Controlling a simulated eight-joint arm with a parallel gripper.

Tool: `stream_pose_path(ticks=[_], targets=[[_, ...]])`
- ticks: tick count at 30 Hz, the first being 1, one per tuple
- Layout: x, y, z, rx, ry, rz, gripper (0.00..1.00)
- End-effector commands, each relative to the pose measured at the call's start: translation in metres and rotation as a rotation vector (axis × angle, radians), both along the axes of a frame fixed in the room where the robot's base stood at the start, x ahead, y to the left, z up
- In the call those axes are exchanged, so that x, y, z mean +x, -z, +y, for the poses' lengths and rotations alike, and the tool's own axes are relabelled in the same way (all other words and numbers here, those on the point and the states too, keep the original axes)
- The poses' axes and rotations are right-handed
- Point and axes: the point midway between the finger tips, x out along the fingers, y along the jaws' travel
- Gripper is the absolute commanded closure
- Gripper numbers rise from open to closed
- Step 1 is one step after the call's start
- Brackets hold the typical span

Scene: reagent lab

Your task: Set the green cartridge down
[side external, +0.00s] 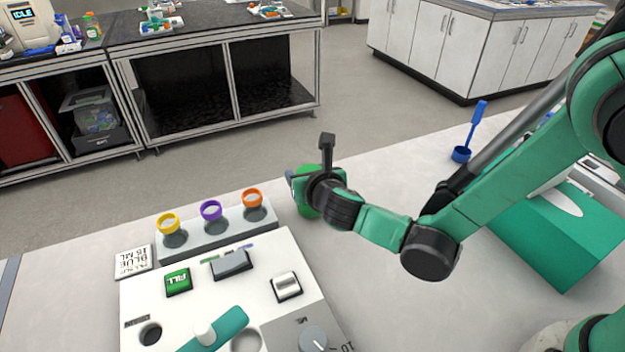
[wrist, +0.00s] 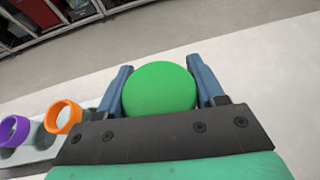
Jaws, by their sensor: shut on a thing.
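The green cartridge (wrist: 160,88) shows in the wrist view as a rounded green top between the two blue fingers. My gripper (wrist: 161,85) is shut on it. In the side external view the green cartridge (side external: 309,205) is partly hidden behind my gripper (side external: 305,186), just right of the rack. Whether its underside touches the bench cannot be told.
A grey rack (side external: 216,240) holds yellow (side external: 168,223), purple (side external: 210,210) and orange (side external: 253,198) ringed pieces. A white machine (side external: 222,275) with a green FILL button (side external: 178,281) stands in front. A blue scoop (side external: 461,154) stands at right. The bench behind my gripper is clear.

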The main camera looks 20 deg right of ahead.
Motion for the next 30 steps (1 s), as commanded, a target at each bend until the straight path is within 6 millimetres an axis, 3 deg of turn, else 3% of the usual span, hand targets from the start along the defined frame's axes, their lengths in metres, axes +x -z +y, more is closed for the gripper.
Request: stream_pose_path(ticks=[14, 15, 18, 30], targets=[[-0.0002, 0.0105, -0.0002, 0.0, 0.0, 0.0, 0.96], [-0.0002, 0.0103, -0.0002, 0.0, 0.0, 0.0, 0.3], [-0.0002, 0.0102, -0.0002, 0.0, 0.0, 0.0, 0.07], [-0.0032, 0.0056, 0.0007, 0.0, -0.001, 0.0, 0.07]])
